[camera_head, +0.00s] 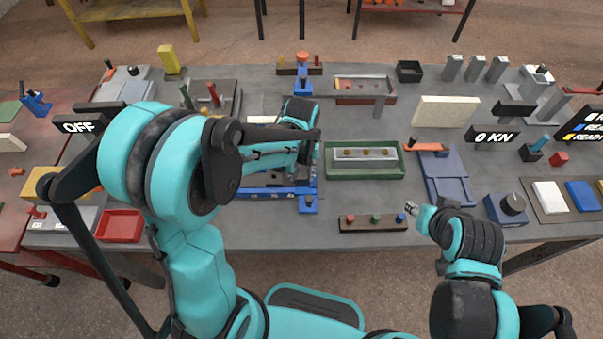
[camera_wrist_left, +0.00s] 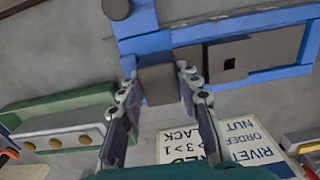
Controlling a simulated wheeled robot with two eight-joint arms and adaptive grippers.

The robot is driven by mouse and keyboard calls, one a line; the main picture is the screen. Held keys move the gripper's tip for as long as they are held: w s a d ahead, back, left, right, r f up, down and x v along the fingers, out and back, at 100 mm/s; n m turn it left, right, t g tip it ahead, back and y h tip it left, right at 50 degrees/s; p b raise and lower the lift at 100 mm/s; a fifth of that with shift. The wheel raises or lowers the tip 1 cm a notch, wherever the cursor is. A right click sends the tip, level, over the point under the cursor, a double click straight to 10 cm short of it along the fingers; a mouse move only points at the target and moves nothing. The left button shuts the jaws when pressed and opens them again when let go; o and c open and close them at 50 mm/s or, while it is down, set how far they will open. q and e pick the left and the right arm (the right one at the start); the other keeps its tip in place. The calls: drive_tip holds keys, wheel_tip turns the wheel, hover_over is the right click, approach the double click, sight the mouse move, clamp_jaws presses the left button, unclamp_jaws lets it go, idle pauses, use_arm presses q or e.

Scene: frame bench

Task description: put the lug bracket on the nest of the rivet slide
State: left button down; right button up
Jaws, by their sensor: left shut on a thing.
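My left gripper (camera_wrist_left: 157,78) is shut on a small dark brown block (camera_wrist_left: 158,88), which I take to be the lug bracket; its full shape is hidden. In the left wrist view the block lies against the edge of a blue frame (camera_wrist_left: 205,55), which I take to be the rivet slide; I cannot tell whether they touch. A dark plate with a square hole (camera_wrist_left: 258,50) sits in this frame. In the head view my arm hides much of the blue frame (camera_head: 284,193). My right gripper (camera_head: 411,207) is small, beside a block of coloured pegs; its opening is unclear.
A green tray (camera_head: 365,177) holding a strip with brass knobs stands right of the blue frame. The peg block (camera_head: 372,226) lies at the front edge. A printed card (camera_wrist_left: 240,140) shows in the wrist view. A red tray (camera_head: 121,227) sits front left.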

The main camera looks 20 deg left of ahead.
use_arm(q)
drive_tip(key=c, duration=1.5)
unclamp_jaws()
drive_tip(key=shift+f, duration=0.1)
drive_tip(key=o, duration=0.4)
drive_tip(key=shift+o, duration=0.2)
drive_tip(key=shift+r, duration=0.2)
